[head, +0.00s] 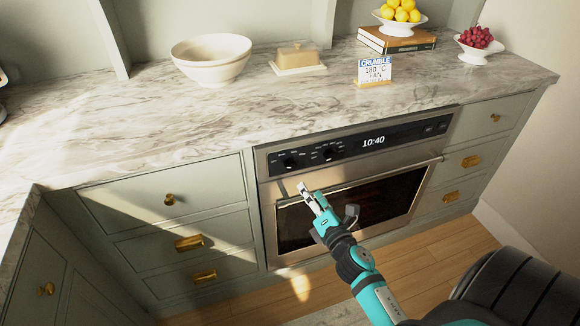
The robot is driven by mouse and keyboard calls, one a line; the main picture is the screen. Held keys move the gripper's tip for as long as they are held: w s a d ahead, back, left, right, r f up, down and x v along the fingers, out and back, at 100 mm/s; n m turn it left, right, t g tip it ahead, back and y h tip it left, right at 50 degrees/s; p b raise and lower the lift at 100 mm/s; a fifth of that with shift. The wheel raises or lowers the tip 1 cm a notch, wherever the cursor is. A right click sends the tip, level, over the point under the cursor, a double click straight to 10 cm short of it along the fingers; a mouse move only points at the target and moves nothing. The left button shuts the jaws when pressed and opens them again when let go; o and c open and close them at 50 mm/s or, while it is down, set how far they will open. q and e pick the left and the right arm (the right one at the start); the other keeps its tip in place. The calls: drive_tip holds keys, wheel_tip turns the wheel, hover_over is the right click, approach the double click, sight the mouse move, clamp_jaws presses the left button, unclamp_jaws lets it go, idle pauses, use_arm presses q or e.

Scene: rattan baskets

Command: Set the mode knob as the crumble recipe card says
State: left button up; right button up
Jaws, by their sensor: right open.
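The recipe card (375,71) stands upright on the counter and reads "CRUMBLE 180 C FAN". The oven's black control panel (410,136) has two dark knobs, a left knob (290,163) and a right knob (329,153), with small markings around them. The markings and the knobs' pointers are too small to read, so I cannot tell which one is the mode knob. My right gripper (304,190) is open and empty, in front of the oven door's upper left part. It shows below the knobs and apart from them. My left gripper is out of view.
The oven's handle bar (432,161) runs across the door top, near my right gripper. A white bowl (211,57), a butter dish (298,59), books (397,41) with a lemon bowl, and a grape bowl (478,52) stand on the marble counter.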

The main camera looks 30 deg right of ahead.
sight(292, 168)
drive_tip(key=w, duration=0.4)
drive_tip(key=w+d, duration=0.1)
drive_tip(key=w, duration=0.2)
drive_tip(key=w+d, duration=0.1)
drive_tip(key=w, duration=0.3)
drive_tip(key=shift+w, duration=0.3)
drive_tip(key=shift+c, duration=0.3)
drive_tip(key=c, duration=1.1)
